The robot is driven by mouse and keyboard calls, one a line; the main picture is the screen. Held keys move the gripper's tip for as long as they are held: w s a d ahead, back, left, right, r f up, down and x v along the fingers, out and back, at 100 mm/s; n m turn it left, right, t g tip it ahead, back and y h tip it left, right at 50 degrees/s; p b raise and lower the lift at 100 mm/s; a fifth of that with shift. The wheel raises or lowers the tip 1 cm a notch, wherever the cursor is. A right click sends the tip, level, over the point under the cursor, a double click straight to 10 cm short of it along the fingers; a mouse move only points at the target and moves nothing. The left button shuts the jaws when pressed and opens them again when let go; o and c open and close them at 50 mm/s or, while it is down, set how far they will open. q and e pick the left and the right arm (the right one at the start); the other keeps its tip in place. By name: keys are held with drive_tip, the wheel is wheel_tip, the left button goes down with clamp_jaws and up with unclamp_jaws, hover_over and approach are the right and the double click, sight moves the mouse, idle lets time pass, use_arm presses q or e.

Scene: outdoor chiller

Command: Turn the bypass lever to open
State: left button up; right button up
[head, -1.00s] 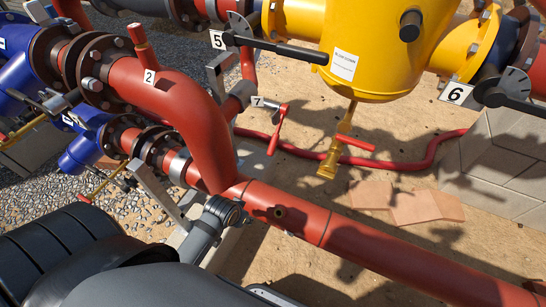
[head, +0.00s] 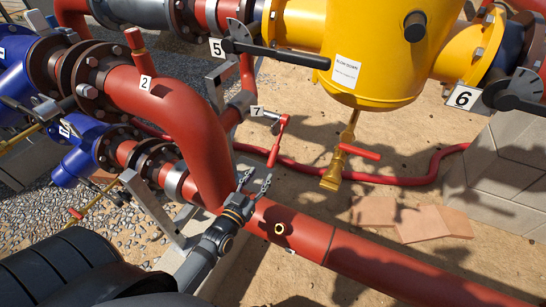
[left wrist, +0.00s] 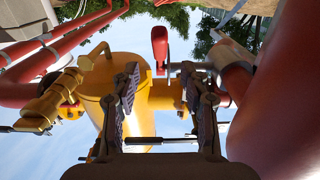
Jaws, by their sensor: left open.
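A red-handled lever (head: 278,141) hangs from a small valve beside the tag 7, on a thin red branch pipe behind the big red elbow pipe. No readable word names it as the bypass lever. My left gripper (head: 255,182) is open and empty above the lower red pipe, below and apart from this lever. In the left wrist view, a red handle (left wrist: 160,48) appears beyond the gap between the open fingers (left wrist: 160,82), a little above their tips. It looks like the same lever. My right gripper is not in view.
The thick red elbow pipe (head: 190,115) stands close left of the gripper. A yellow vessel (head: 375,55) has a brass drain valve (head: 340,165) with a red handle. Black levers at tags 5 (head: 275,50) and 6 (head: 515,98) stick out. Brick slabs (head: 410,217) lie on sand.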

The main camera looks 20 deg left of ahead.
sight(270, 161)
use_arm(q)
drive_tip(key=w+b, duration=0.3)
drive_tip(key=w, duration=0.6)
drive_tip(key=shift+d+f, duration=0.1)
drive_tip(key=shift+d, duration=0.05)
drive_tip(key=shift+w+b, duration=0.3)
drive_tip(key=shift+w, duration=0.4)
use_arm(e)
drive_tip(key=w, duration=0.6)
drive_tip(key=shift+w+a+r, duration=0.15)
use_arm(q)
clamp_jaws()
